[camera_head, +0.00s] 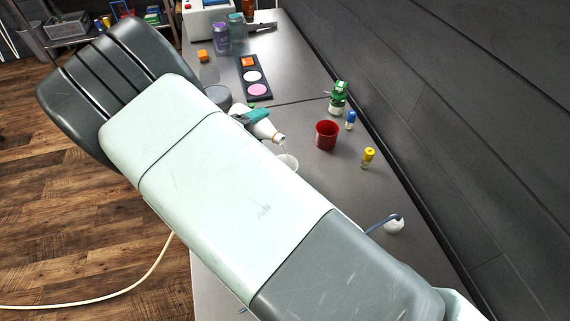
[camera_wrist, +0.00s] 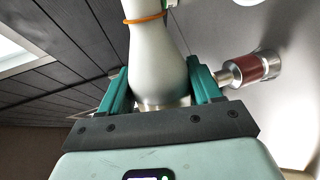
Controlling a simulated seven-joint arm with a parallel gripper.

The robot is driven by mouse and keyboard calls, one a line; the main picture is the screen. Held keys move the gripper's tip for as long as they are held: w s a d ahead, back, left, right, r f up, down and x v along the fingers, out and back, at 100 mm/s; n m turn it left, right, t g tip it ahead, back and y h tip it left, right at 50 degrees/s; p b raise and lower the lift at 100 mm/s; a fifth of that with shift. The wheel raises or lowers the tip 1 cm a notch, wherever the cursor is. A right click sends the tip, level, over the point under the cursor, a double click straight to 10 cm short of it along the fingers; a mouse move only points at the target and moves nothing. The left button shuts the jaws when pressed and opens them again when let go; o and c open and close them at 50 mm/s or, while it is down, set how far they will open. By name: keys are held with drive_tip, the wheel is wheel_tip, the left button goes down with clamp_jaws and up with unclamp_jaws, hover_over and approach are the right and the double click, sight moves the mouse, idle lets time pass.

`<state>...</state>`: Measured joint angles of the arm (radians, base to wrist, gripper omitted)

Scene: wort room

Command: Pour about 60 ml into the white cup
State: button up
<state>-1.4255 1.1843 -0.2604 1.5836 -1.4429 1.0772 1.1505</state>
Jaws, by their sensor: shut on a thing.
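My gripper (camera_head: 252,118) has teal fingers and is shut on a white bottle (camera_head: 267,130) with an orange ring near its mouth. The bottle is tipped, its mouth pointing down and to the right. The white cup (camera_head: 288,162) stands on the bench just below the mouth, partly hidden by my arm. A thin pale streak between mouth and cup looks like a stream. The level in the cup cannot be read. In the wrist view the bottle (camera_wrist: 157,62) sits between both fingers, its neck away from the palm.
A red cup (camera_head: 327,135) stands right of the white cup, with a yellow-capped vial (camera_head: 368,158), a blue-capped vial (camera_head: 351,120) and a green-topped bottle (camera_head: 338,97) nearby. A dark tray (camera_head: 263,91) with coloured pieces lies behind. The dark wall borders the bench's right side.

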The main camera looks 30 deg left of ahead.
drive_tip(key=shift+a, duration=0.3)
drive_tip(key=shift+a, duration=0.6)
drive_tip(key=shift+a+f+m+y, duration=0.1)
drive_tip(key=shift+m+y, duration=0.2)
drive_tip(key=shift+m, duration=0.2)
idle(1.8)
drive_tip(key=shift+a+n, duration=0.1)
drive_tip(key=shift+n, duration=0.3)
drive_tip(key=shift+f+n+h, duration=0.55)
drive_tip(key=shift+n+h, duration=0.15)
drive_tip(key=shift+n, duration=0.1)
drive_tip(key=shift+w+a+r+n, duration=0.1)
drive_tip(key=shift+r+n, duration=0.1)
drive_tip(key=shift+n, duration=0.4)
idle(0.8)
